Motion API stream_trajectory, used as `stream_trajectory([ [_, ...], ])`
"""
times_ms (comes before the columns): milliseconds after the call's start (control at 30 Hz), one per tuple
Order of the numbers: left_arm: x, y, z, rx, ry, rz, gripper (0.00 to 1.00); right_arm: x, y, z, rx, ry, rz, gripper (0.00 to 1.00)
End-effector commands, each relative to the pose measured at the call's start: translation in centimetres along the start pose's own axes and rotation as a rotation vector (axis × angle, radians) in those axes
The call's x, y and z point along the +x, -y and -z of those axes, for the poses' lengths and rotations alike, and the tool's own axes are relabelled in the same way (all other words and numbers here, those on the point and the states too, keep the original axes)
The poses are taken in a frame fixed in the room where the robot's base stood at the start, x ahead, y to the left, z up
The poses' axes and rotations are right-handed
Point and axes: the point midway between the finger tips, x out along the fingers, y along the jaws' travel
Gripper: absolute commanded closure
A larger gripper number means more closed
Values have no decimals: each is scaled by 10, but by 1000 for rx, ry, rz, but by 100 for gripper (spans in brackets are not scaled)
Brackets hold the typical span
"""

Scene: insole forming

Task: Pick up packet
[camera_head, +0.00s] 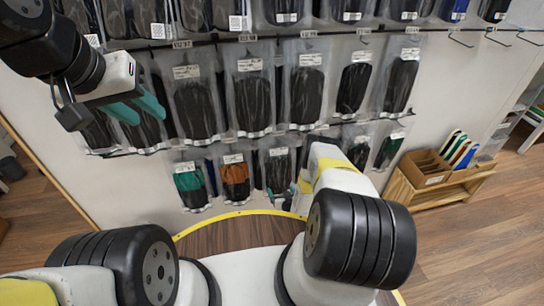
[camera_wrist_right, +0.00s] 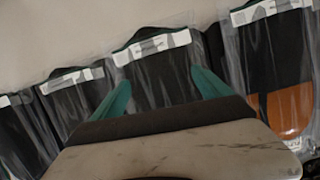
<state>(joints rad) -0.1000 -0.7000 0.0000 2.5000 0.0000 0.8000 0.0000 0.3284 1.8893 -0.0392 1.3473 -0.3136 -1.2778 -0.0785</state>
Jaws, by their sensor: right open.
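Clear packets with dark insoles hang in rows on the wall rack; the task does not single one out. In the bottom row of the head view hang a teal-and-black packet (camera_head: 191,186), an orange-and-black packet (camera_head: 235,180) and a dark packet (camera_head: 278,165). My right gripper (camera_head: 293,194) is low by this row, partly hidden by my arm. In the right wrist view, its open teal fingers (camera_wrist_right: 161,84) lie either side of a black packet with a white label (camera_wrist_right: 152,47); contact is unclear. My left gripper (camera_head: 132,108) is at upper left, before the packets; its gap is unclear.
More packets (camera_head: 306,85) fill the rows above. Several empty hooks (camera_head: 490,32) stick out at upper right. A wooden crate (camera_head: 436,181) with coloured insoles stands on the right. A yellow-edged round wooden surface (camera_head: 232,231) lies below the rack. The wooden floor (camera_head: 480,250) is clear at lower right.

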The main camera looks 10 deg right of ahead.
Motion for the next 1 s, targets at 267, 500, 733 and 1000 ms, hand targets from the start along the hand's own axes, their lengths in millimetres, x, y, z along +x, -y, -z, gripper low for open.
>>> stream_trajectory([
  [267,0,0,0,0,0,0,64,12,-1,1,0,0,-1,13],
  [500,0,0,0,0,0,0,64,12,-1,1,0,0,-1,42],
  [733,0,0,0,0,0,0,64,12,-1,2,0,-1,-1,82],
  [1000,0,0,0,0,0,0,64,11,-1,3,0,-1,-1,82],
])
